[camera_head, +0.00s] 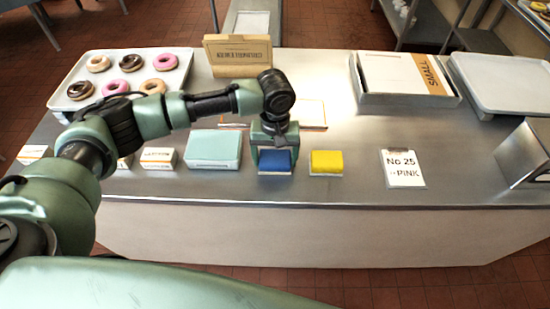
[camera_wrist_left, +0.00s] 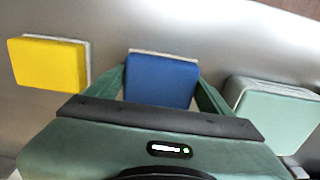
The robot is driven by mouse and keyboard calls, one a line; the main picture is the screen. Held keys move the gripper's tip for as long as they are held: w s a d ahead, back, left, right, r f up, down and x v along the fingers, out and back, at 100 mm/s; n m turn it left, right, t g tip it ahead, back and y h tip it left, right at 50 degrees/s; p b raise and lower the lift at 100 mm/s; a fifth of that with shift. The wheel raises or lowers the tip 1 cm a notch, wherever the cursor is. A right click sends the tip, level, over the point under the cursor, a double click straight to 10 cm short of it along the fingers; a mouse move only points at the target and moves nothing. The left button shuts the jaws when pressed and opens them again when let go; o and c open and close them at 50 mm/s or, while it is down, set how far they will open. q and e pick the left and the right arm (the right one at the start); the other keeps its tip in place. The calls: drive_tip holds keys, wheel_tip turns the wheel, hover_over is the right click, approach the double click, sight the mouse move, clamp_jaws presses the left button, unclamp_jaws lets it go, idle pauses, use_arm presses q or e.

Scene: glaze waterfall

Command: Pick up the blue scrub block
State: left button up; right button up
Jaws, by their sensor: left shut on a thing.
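The blue scrub block (camera_head: 275,161) is at the front middle of the steel counter, with a pale layer along one edge. My left gripper (camera_head: 274,150) reaches down over it from above. In the left wrist view the blue block (camera_wrist_left: 161,80) sits between the two green fingers of my left gripper (camera_wrist_left: 162,88), one on each side. The gripper is shut on the block. I cannot tell whether the block touches the counter. My right gripper is not in view.
A yellow block (camera_head: 326,162) lies just right of the blue one, and a pale green box (camera_head: 213,148) lies to its left. A card reading No 25 PINK (camera_head: 402,168) lies farther right. A donut tray (camera_head: 178,82) is at back left. Bare counter (camera_head: 350,145) lies beyond the yellow block.

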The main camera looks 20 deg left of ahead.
sight(275, 157)
use_arm(q)
wheel_tip(275, 157, up, 20)
drive_tip(key=b, duration=0.3)
